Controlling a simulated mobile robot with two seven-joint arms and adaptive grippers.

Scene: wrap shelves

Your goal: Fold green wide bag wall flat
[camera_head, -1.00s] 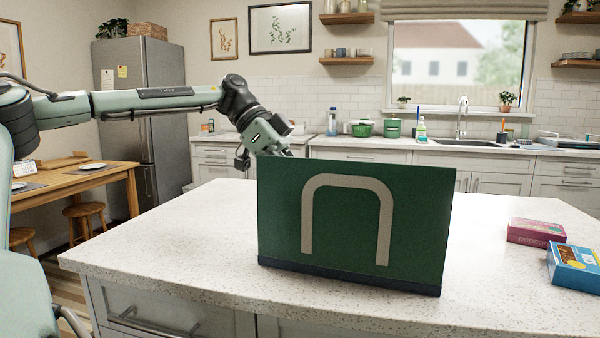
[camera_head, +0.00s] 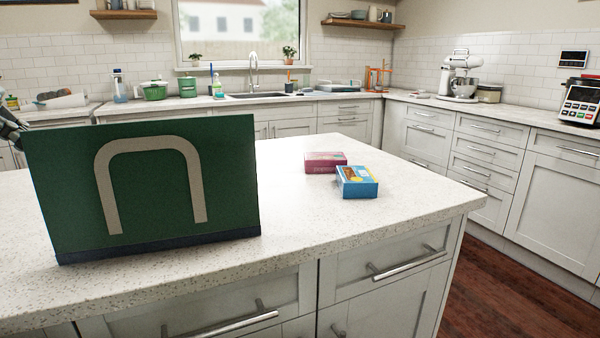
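The green wide bag (camera_head: 228,185) stands upright on the white speckled island counter (camera_head: 300,225), at the left of the head view. Its broad front wall faces me, with a beige arch-shaped handle (camera_head: 150,145) and a dark blue strip along the bottom. The inside and far side of the bag are hidden. A small part of my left gripper (camera_head: 10,127) shows at the left edge, beside the bag's upper left corner. Its fingertips are hidden, so I cannot tell whether it is open or touching the bag. My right gripper is out of view.
A pink box (camera_head: 325,162) and a blue box (camera_head: 357,182) lie on the counter to the right of the bag. The counter between the bag and the boxes is clear. Behind the island is a back counter with a sink (camera_head: 265,95) and a stand mixer (camera_head: 460,75).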

